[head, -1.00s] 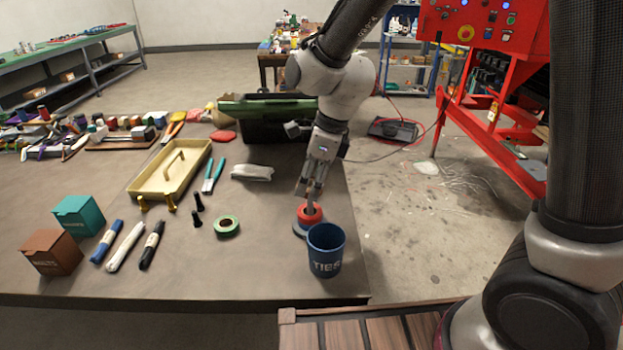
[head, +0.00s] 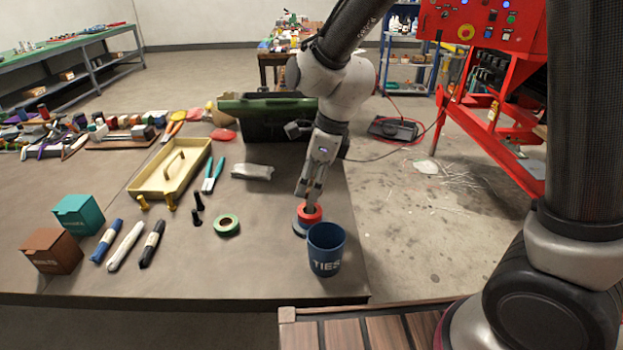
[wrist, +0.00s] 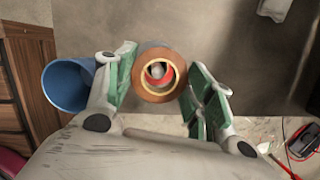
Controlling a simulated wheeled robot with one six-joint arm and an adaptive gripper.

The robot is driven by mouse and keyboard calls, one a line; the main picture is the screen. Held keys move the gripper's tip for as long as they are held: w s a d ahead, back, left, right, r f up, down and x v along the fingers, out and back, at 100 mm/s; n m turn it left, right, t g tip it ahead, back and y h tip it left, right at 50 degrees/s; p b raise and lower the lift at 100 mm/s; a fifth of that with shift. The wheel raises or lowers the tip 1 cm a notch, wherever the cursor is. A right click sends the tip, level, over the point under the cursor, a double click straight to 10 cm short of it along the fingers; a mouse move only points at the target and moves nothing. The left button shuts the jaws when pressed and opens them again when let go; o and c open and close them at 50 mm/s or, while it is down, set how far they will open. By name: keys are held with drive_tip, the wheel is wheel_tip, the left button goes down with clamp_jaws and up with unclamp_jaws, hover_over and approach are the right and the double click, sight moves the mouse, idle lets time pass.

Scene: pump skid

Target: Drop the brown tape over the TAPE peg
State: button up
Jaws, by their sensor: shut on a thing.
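My gripper (wrist: 162,84) is shut on the brown tape (wrist: 147,93), a ring seen from above between the green-padded fingers in the wrist view. Through its hole show a red ring and a pale rounded peg tip (wrist: 156,70), roughly centred. In the head view, my gripper (head: 309,203) is just above a red roll (head: 311,217) on a round base near the table's right edge. The brown tape cannot be made out there. The gap between the tape and the red roll cannot be judged. No TAPE label is readable.
A blue TIES cup (head: 326,262) stands close in front of the red roll; it is left of my fingers in the wrist view (wrist: 68,86). A green tape roll (head: 227,226) lies to the left. A green-lidded dark box (head: 275,125) stands behind.

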drive_tip(key=shift+f, duration=0.15)
drive_tip(key=o, duration=1)
drive_tip(key=v, duration=1.2)
